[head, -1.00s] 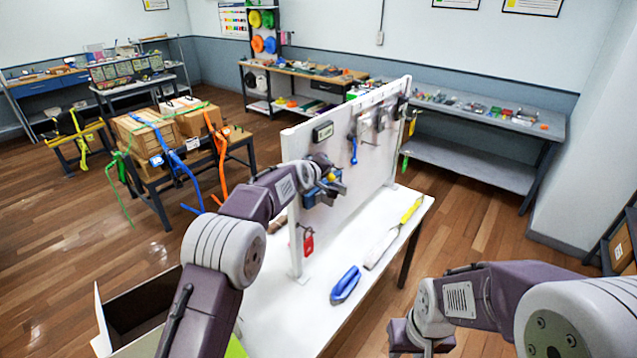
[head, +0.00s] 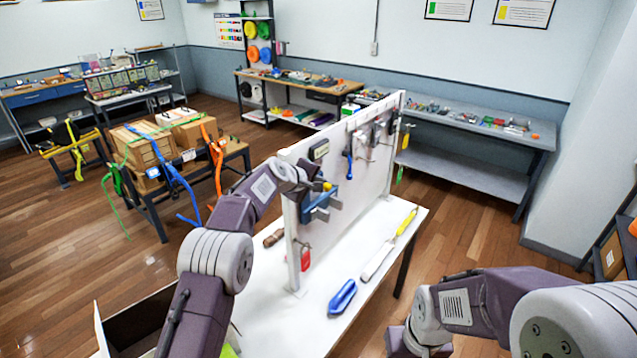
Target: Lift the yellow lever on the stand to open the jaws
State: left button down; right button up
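The blue device (head: 318,207) is mounted at the near left end of the white upright panel. A small yellow part, probably the lever (head: 327,186), shows at its top. My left gripper (head: 318,184) is at the top of the blue device, right by the yellow part. Its fingers are too small and hidden to tell whether they are open or touching the lever. The jaws cannot be made out. My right gripper (head: 420,345) is low at the right, away from the panel; its fingers do not show clearly.
The white table (head: 275,310) holds a blue-handled object (head: 342,297), a yellow-handled tool (head: 405,222) and a brown piece (head: 274,238). A red padlock (head: 305,259) hangs on the panel (head: 330,165). Several tools hang farther along it. An open dark box (head: 140,322) stands at the front left.

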pick_arm(q)
jog(key=c, duration=1.8)
grip_release()
jog(key=shift+o, duration=0.2)
jog(key=b+v, duration=0.5)
jog(key=v, duration=0.4)
